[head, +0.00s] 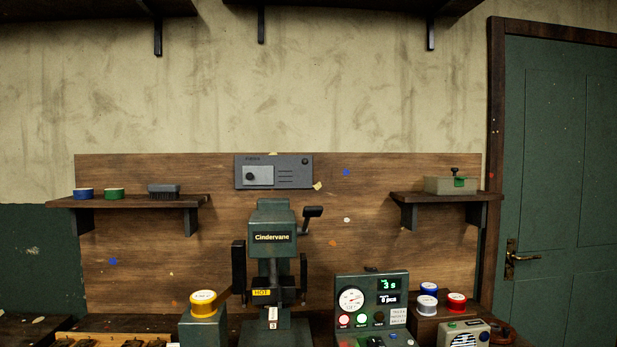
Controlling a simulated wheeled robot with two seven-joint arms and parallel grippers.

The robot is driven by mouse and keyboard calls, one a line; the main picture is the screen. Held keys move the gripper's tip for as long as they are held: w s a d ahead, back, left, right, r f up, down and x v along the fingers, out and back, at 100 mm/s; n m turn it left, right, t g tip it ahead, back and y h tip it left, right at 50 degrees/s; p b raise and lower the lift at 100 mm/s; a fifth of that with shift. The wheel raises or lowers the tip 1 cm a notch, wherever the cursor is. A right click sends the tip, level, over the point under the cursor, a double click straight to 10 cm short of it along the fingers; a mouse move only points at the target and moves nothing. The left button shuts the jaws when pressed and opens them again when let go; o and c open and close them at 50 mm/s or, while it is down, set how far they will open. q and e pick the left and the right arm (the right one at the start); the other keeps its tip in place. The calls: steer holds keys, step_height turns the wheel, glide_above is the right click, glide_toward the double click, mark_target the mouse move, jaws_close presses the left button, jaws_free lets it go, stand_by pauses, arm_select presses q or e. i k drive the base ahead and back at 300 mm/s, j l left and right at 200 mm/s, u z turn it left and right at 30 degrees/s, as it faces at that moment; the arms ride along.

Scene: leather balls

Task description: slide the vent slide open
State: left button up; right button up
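The vent (301,164) is a grey plate high on the wooden back board, above the green Cindervane machine. Its slide (262,181) is a lighter grey square with a dark knob, sitting in the left half of the plate. Several dark slots show uncovered to the right of the slide. Small lettering is at the plate's top left, too small to read surely, and a dark round spot is at its top right. Neither of my grippers shows in the head view, and nothing touches the slide.
The Cindervane machine (273,220) with a side lever (313,212) and a HOT label stands below the vent. A control box (372,289) stands to its right. Shelves (130,201) and (445,196) flank the vent.

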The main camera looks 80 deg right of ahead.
mark_target(264, 175)
steer(key=z, duration=2.2)
steer(key=j+z, duration=0.1)
steer(key=j, duration=0.45)
steer(key=i, duration=0.05)
